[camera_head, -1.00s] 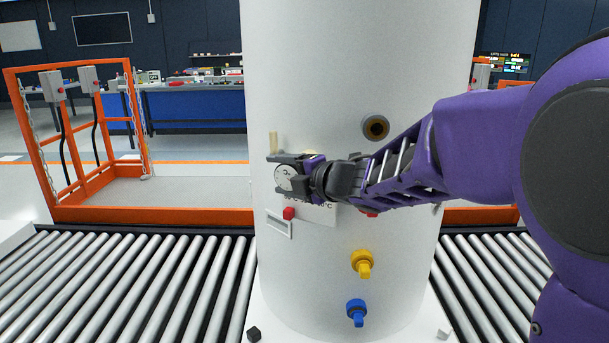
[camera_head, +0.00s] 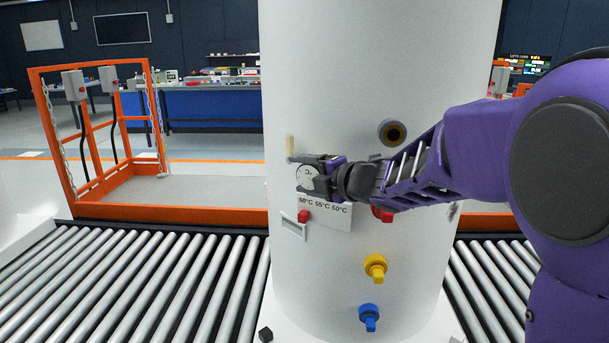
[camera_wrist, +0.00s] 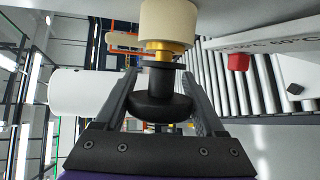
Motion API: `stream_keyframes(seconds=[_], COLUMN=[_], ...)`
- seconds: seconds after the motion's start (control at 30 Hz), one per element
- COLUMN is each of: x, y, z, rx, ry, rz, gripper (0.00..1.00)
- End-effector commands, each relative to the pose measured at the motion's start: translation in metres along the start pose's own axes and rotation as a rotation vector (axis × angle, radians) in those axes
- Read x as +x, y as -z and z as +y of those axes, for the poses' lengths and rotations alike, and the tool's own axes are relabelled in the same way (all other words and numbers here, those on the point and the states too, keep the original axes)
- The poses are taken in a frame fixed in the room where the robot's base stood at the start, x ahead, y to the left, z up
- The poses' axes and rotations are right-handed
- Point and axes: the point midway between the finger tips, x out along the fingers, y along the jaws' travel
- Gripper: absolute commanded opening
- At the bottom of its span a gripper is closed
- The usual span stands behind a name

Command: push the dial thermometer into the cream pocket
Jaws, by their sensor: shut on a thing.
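My gripper (camera_head: 312,178) is shut on the dial thermometer, in front of the white tank (camera_head: 345,60). The thermometer's round white dial (camera_head: 307,178) faces the head camera. In the wrist view its black body (camera_wrist: 162,92) is between the fingers, and its brass stem (camera_wrist: 165,50) points at the cream pocket (camera_wrist: 170,20). The stem's brass runs up to the pocket's near end, in line with it. How far it is inside cannot be told. In the head view the gripper and dial hide the pocket.
A label with temperatures (camera_head: 325,213) and a red slider (camera_head: 304,216) sit just below the gripper. A red knob (camera_head: 383,214), yellow tap (camera_head: 375,267) and blue tap (camera_head: 369,316) stick out of the tank. A cream strip (camera_head: 290,146) is up left. Roller conveyors (camera_head: 150,280) flank the tank.

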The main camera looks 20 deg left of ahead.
Motion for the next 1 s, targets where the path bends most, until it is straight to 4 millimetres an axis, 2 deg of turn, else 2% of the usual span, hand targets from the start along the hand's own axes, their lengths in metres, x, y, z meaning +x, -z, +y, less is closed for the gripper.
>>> stream_keyframes(seconds=[0.3, 0.33, 0.47, 0.77, 0.87, 1.0], x=[0.003, 0.003, 0.003, 0.0, -0.01, -0.037], y=[-0.008, -0.008, -0.007, -0.007, -0.008, -0.009], z=[0.0, 0.0, 0.0, -0.001, 0.001, 0.002], rx=[0.001, 0.0, 0.0, 0.001, 0.0, 0.001], ry=[0.001, 0.0, 0.0, 0.001, 0.0, 0.0], rz=[-0.001, -0.001, -0.001, -0.001, -0.002, -0.005], gripper=[0.16, 0.75, 0.99, 1.0, 1.0, 1.0])
